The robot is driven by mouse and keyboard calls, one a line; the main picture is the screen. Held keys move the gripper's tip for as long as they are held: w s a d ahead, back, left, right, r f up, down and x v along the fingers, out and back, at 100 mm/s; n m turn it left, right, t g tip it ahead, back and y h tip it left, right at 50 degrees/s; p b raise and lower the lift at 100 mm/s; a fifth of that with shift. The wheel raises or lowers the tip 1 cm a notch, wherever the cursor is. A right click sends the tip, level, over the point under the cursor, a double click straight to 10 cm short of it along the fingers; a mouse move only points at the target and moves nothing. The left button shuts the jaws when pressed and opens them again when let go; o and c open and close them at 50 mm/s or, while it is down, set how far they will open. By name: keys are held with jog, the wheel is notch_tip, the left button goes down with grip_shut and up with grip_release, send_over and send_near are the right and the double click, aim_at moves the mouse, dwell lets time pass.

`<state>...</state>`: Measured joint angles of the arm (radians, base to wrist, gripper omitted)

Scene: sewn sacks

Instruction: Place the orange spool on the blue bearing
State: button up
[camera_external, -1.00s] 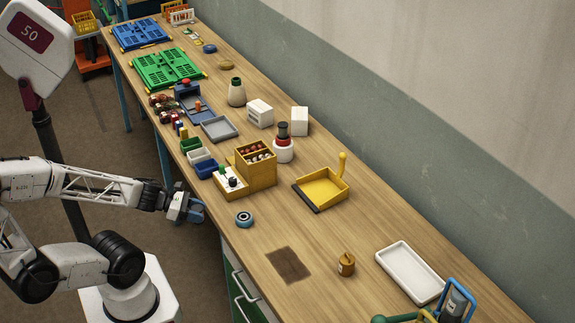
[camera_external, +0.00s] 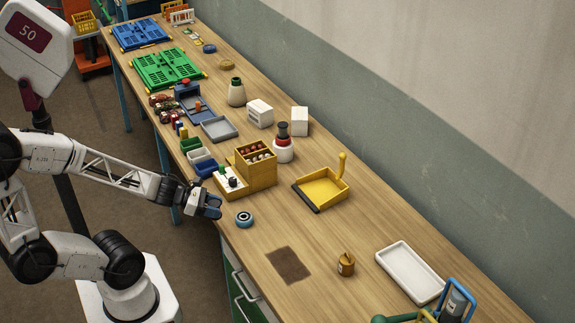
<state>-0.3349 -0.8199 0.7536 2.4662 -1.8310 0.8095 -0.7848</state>
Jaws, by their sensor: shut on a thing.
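The blue bearing (camera_external: 244,219), a small blue ring with a dark centre, lies flat near the table's front edge. My gripper (camera_external: 214,208) is just left of it in the picture, at the table's edge and apart from the bearing. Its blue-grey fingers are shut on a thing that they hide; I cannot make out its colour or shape.
A yellow box with a white front panel (camera_external: 230,183) stands just behind the gripper. A yellow dustpan (camera_external: 322,190), an amber jar-like object (camera_external: 346,264) and a white tray (camera_external: 410,272) lie to the right. A dark square patch (camera_external: 288,265) and bare wood are in front.

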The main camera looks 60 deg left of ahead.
jog(key=w, duration=0.6)
jog(key=w+f, duration=0.1)
jog(key=w, duration=0.3)
jog(key=shift+f, duration=1.75)
jog(key=shift+f, duration=0.15)
jog(key=o, duration=0.9)
